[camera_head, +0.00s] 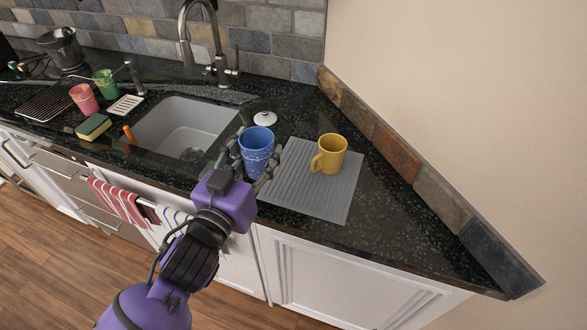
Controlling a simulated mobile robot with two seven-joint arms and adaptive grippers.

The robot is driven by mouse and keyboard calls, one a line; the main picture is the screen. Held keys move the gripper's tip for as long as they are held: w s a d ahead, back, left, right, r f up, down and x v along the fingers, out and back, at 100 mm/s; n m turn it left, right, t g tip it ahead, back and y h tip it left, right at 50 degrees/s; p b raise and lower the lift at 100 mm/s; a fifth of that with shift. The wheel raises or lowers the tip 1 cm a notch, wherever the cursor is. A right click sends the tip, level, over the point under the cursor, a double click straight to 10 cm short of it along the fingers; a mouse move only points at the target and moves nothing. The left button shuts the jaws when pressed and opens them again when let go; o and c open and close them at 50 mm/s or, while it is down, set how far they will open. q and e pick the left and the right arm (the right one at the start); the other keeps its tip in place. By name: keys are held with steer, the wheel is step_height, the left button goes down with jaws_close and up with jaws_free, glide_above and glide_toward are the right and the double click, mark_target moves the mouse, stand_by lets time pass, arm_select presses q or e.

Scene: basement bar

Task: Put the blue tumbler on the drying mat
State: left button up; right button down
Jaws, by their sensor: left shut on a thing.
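The blue tumbler (257,146) is upright in my left gripper (256,163), which is shut on it. My purple arm comes in from below and partly hides the tumbler's lower part. The grey ribbed drying mat (331,204) lies on the counter to the right of the gripper. The tumbler is by the mat's left edge; I cannot tell whether it touches anything below. A yellow mug (331,153) stands on the mat's upper right part, its handle toward the left. My right gripper is not in view.
The sink (184,122) and faucet (206,50) are left of the tumbler. A white lid-like thing (265,119) lies behind it. A pink cup (84,98), green cup (105,83) and sponge (93,127) stand farther left. The mat's front half is clear.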

arm_select(q)
steer(key=w+d+f, duration=0.1)
steer(key=f, duration=0.1)
steer(key=w+d+f, duration=0.3)
steer(key=d+f, duration=0.1)
steer(key=shift+w+f, duration=0.1)
steer(key=shift+w, duration=0.2)
steer(key=shift+w+d+f, duration=0.25)
steer(key=shift+d+f, duration=0.05)
steer(key=shift+f, duration=0.05)
step_height(320, 180, down, 3)
steer(key=shift+w+r+b, duration=0.1)
steer(key=shift+r+b, duration=0.1)
steer(key=shift+b, duration=0.25)
steer(key=shift+f, duration=0.4)
steer(key=shift+r, duration=0.1)
steer(key=o, duration=0.9)
steer(key=shift+f, duration=0.25)
steer(key=o, duration=0.4)
